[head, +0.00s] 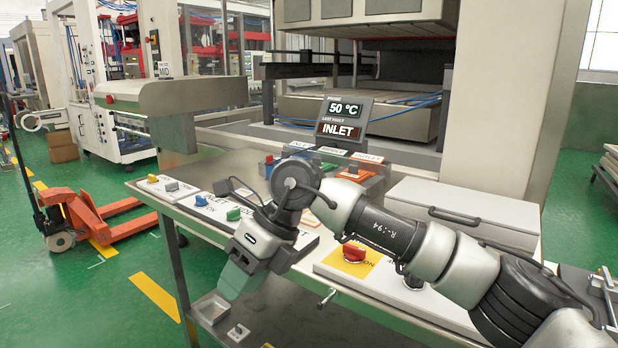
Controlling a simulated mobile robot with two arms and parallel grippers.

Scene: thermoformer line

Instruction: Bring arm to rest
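My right arm (385,232) reaches in from the lower right across the control table. My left arm and gripper are not in view.
The table (195,165) carries a panel with green and blue knobs (233,215), a red knob on a yellow plate (354,252), a display (345,117) reading 50 °C and INLET, and a white box (455,210). An orange pallet jack (95,217) stands left on open green floor.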

